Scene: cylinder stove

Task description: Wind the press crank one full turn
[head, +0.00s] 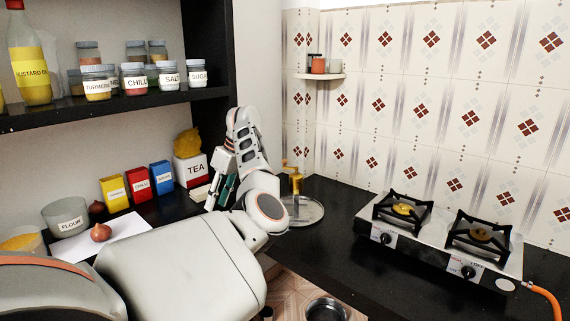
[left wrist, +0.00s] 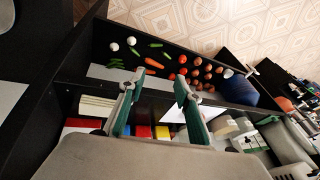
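A small gold device with an upright post and a short top arm (head: 294,180), which looks like the press with its crank, stands on the dark counter in the corner. A round, glassy plate (head: 302,211) lies at its foot. My left gripper (head: 219,194) is left of the device, apart from it, in front of the tea box. In the left wrist view its two green-padded fingers (left wrist: 157,88) are spread with nothing between them. The press does not show in that view. My forearm hides part of the counter. My right gripper is not in view.
A two-burner stove (head: 440,238) with an orange hose stands on the right counter. The tea box (head: 191,169), coloured boxes and a flour bowl (head: 66,216) stand at left, under a jar shelf (head: 130,108). Counter between the plate and stove is clear.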

